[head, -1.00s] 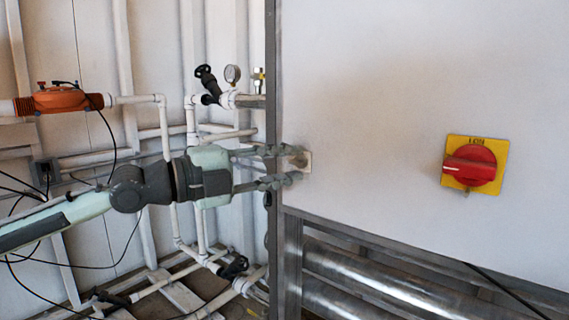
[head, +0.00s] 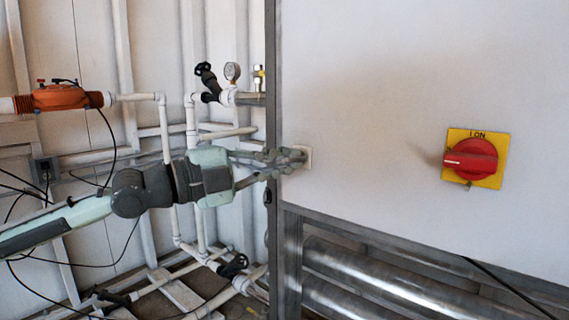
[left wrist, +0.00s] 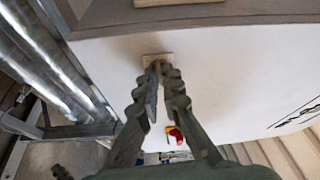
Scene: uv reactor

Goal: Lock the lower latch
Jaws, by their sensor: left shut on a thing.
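The lower latch (head: 304,156) is a small pale square plate on the left edge of the white cabinet door (head: 390,110). My left gripper (head: 292,160) comes in from the left in the head view, with its fingertips at the latch. In the left wrist view, the latch plate (left wrist: 157,60) lies just past the fingertips (left wrist: 161,72). The fingers are closed around a small part at the plate, which they mostly hide. How the latch is turned cannot be told. My right gripper is not in view.
A red rotary switch (head: 470,159) on a yellow plate sits to the right on the door. White pipes with a gauge (head: 232,72) and an orange device (head: 62,98) stand behind my left arm. Metal tubes (head: 370,270) run below the cabinet.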

